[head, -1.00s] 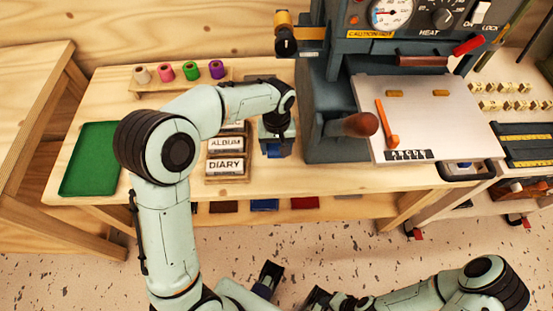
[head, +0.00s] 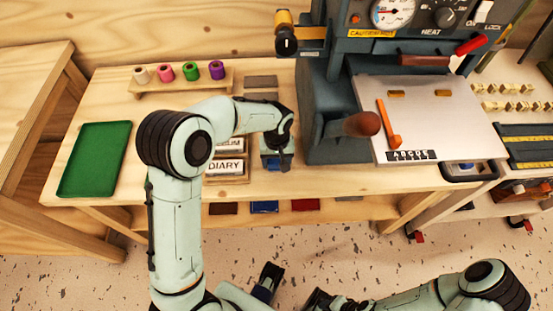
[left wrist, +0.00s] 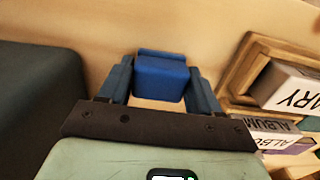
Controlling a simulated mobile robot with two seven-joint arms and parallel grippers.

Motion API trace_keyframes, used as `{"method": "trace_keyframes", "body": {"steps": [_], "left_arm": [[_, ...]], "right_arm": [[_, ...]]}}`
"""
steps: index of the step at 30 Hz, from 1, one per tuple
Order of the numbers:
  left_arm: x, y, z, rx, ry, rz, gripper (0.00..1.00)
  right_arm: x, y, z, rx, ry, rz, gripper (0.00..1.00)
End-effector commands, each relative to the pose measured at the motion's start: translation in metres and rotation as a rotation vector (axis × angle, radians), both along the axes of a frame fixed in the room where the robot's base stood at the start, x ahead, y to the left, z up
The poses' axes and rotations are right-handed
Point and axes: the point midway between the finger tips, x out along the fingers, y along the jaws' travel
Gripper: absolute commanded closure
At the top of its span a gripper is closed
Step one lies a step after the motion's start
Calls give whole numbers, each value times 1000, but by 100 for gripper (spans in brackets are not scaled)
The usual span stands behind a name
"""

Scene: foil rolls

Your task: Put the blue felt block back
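The blue felt block (left wrist: 160,78) sits between the two fingers of my left gripper (left wrist: 160,90) in the left wrist view, its sides against them. In the head view my left gripper (head: 274,152) points down over the table front, left of the press, and the blue block (head: 272,163) shows partly at its tip. The gripper looks shut on the block. I cannot tell whether the block touches the table. My right arm (head: 410,302) lies low at the bottom right of the head view; the state of its gripper is unclear.
The DIARY box (head: 226,167) stands in a wooden tray just left of my left gripper. The grey press (head: 330,120) with its wooden-knobbed handle stands close on the right. Grey flat plates (head: 261,81) lie behind. A green tray (head: 95,158) and a spool rack (head: 180,85) are further left.

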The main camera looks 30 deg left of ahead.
Motion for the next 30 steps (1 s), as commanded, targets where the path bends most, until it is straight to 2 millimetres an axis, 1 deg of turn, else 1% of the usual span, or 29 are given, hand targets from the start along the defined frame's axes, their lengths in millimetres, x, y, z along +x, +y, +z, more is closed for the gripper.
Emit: {"method": "trace_keyframes", "body": {"steps": [1, 2, 10, 14, 17, 24, 27, 30], "left_arm": [[0, 0, 0, 0, 0, 0, 21], [0, 0, 0, 0, 0, 0, 12], [0, 0, 0, 0, 0, 0, 12], [1, 0, 8, -1, -3, 0, 12], [2, 0, 23, 0, -6, 0, 12], [2, -1, 76, -1, -5, -1, 12], [2, -1, 95, -1, -5, -1, 12], [2, -1, 110, 0, -4, -1, 12]], "right_arm": [[0, 0, 0, 0, 0, 0, 57], [0, 0, 0, 0, 0, 0, 57], [0, 0, 0, 0, 0, 0, 57], [-1, 0, 3, 1, 3, 1, 57], [0, 0, 5, 1, 2, 1, 57], [2, 0, 11, 0, 0, 1, 57], [2, 0, 13, 1, -2, 0, 57], [3, 0, 15, 1, -2, 0, 57]]}}
